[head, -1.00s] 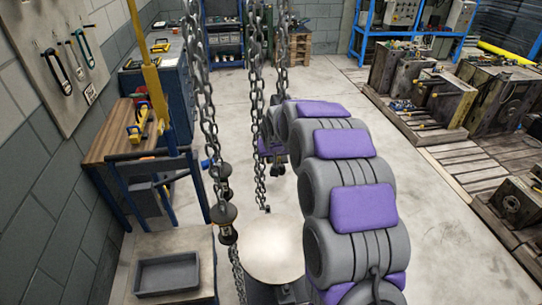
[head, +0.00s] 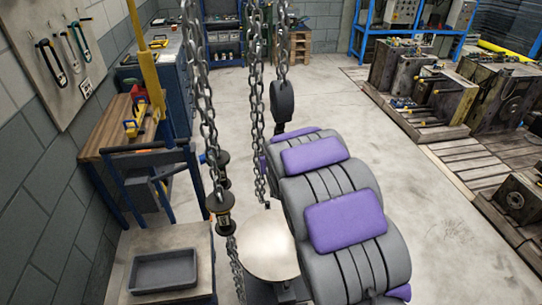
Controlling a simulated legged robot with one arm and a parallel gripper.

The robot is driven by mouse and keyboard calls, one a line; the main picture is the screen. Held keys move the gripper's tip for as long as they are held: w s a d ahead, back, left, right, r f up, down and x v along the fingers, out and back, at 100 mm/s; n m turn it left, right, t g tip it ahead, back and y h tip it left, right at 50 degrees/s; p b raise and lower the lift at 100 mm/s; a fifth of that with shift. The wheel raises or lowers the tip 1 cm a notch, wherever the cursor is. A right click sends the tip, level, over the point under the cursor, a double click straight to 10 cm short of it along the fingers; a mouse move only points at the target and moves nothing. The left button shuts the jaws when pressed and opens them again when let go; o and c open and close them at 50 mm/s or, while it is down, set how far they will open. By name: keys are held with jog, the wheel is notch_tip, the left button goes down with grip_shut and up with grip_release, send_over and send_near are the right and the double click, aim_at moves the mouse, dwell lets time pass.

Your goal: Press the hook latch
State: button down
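A dark rounded hook block (head: 282,100) hangs on a chain (head: 283,45) in the middle of the head view, just beyond my arm. A smaller dark part shows at its lower end, but it is too small to make out a latch. My grey and purple arm reaches forward from the lower right towards the hook block. My gripper is hidden behind my own arm links, so its fingers do not show. I cannot tell whether the arm touches the block.
Several heavy chains (head: 256,95) hang left of the arm, one with dark spool-like fittings (head: 220,205). A round pale plate (head: 270,247) is below. A grey tray (head: 163,270) sits on a stand at lower left. A wooden workbench (head: 110,130) stands left; moulds (head: 440,90) stand right.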

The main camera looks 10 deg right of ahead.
jog(key=shift+f, duration=0.3)
dwell(0.5)
jog(key=shift+s, duration=0.1)
jog(key=p+v, duration=0.2)
jog(key=v, duration=1.1)
jog(key=shift+s+f, duration=0.3)
jog(key=shift+s, duration=0.15)
